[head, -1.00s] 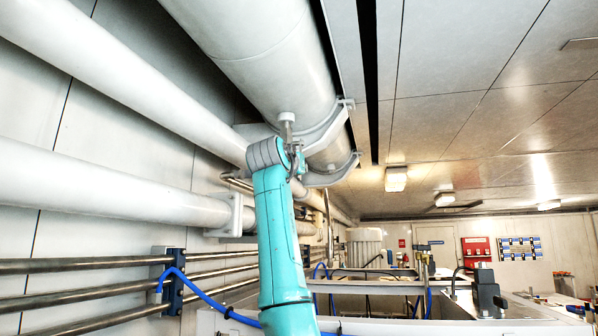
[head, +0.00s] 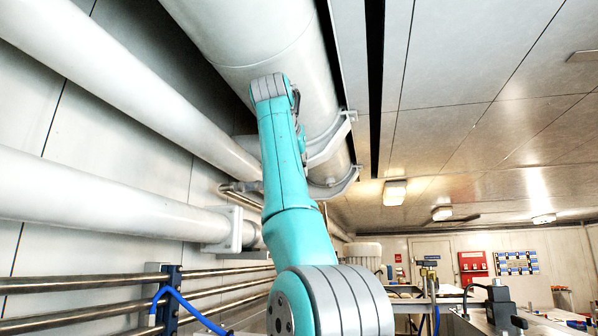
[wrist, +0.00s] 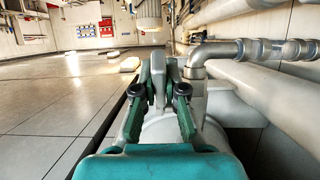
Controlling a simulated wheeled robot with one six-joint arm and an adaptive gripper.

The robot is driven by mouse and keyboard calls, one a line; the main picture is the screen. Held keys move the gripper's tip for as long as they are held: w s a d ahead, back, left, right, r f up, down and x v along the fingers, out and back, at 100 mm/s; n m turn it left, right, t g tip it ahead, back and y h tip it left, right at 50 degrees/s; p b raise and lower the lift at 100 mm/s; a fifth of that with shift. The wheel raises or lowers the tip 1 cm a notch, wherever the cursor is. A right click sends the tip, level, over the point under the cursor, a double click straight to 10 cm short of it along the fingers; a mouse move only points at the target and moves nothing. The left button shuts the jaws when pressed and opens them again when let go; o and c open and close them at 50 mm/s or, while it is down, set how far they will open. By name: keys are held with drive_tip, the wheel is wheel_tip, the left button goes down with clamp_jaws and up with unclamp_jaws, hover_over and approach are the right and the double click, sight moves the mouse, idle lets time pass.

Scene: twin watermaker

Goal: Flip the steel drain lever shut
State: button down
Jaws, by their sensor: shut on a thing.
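In the wrist view my gripper (wrist: 159,98) is shut on a narrow grey piece (wrist: 158,82) standing between its fingers. It looks like the steel drain lever, but it is mostly hidden and I cannot tell its angle. A steel pipe elbow (wrist: 197,62) is just right of the fingers, and its pipe runs right through several fittings. In the head view my arm's teal links rise toward the large overhead pipe (head: 245,38). There the arm hides the gripper and the lever.
Two white pipes (head: 95,75) run along the left wall. Steel rails (head: 80,284) and a blue hose (head: 195,309) are below them. Brackets (head: 332,140) hold the overhead pipe close to my arm. The room to the right, under the ceiling panels (head: 480,120), is open.

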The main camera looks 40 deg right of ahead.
idle(0.5)
drive_tip(key=c, duration=1.5)
unclamp_jaws()
drive_tip(key=s+a+r, duration=0.2)
drive_tip(key=s+a, duration=0.8)
drive_tip(key=a, duration=0.3)
drive_tip(key=shift+s, duration=0.15)
drive_tip(key=shift+a, duration=0.1)
